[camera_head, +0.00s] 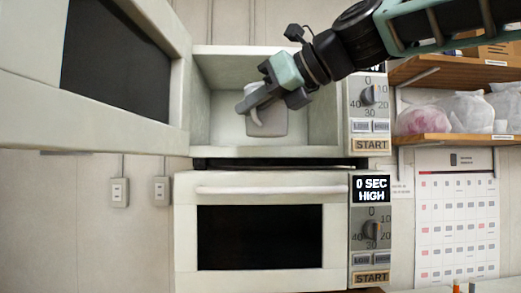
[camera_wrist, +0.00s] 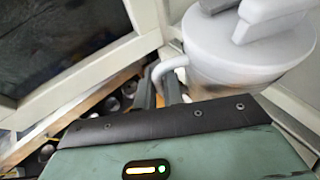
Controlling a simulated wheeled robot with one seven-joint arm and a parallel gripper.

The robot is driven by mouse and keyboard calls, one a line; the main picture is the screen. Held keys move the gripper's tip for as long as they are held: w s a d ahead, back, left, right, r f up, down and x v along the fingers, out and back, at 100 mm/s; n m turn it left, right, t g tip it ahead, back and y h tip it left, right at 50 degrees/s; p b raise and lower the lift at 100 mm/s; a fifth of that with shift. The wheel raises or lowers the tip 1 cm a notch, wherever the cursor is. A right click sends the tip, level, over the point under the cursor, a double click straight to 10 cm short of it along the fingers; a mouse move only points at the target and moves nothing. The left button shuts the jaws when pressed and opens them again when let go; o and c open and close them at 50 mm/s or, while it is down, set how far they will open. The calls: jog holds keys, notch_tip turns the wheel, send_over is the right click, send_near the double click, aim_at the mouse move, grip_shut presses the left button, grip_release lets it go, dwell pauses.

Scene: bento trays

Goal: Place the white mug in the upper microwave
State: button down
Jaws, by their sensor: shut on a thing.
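The white mug (camera_head: 268,122) is in my gripper (camera_head: 254,108), in front of or inside the open upper microwave (camera_head: 250,50); the exact depth is hard to tell. The mug looks upright, with its base a little above the microwave floor in the picture. In the wrist view the mug (camera_wrist: 225,60) is large at the upper right, and its handle runs down to the gripper fingers (camera_wrist: 163,85). The fingers are shut at the handle. The upper microwave door (camera_head: 110,60) is swung open to the left.
The lower microwave (camera_head: 270,190) is shut, and its display reads 0 SEC HIGH. The control panel (camera_head: 369,110) borders the upper opening on the right. Shelves with bags (camera_head: 455,112) stand further right. The visible upper cavity holds nothing apart from the mug and gripper area.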

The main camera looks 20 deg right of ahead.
jog(key=shift+w+d+r+p, duration=0.25)
jog(key=shift+w+r+p, duration=0.25)
jog(key=shift+w+p, duration=0.15)
jog(key=w+d+p, duration=0.1)
jog(key=w, duration=0.3)
jog(key=w+d+p, duration=0.1)
jog(key=w+p, duration=0.1)
jog(key=w, duration=0.2)
jog(key=w+d+p, duration=0.2)
jog(key=w, duration=0.2)
jog(key=shift+w+d+f, duration=0.1)
jog(key=shift+w+f, duration=0.1)
jog(key=shift+w, duration=0.2)
jog(key=w, duration=0.2)
jog(key=w+d+p, duration=0.1)
jog(key=shift+w+d+p, duration=0.1)
jog(key=shift+w+p, duration=0.2)
jog(key=shift+w, duration=0.05)
jog(key=shift+f, duration=0.5)
jog(key=shift+s+f, duration=0.1)
jog(key=shift+f, duration=0.2)
jog(key=shift+f, duration=0.1)
jog(key=c, duration=1.5)
grip_release()
jog(key=shift+f, duration=0.1)
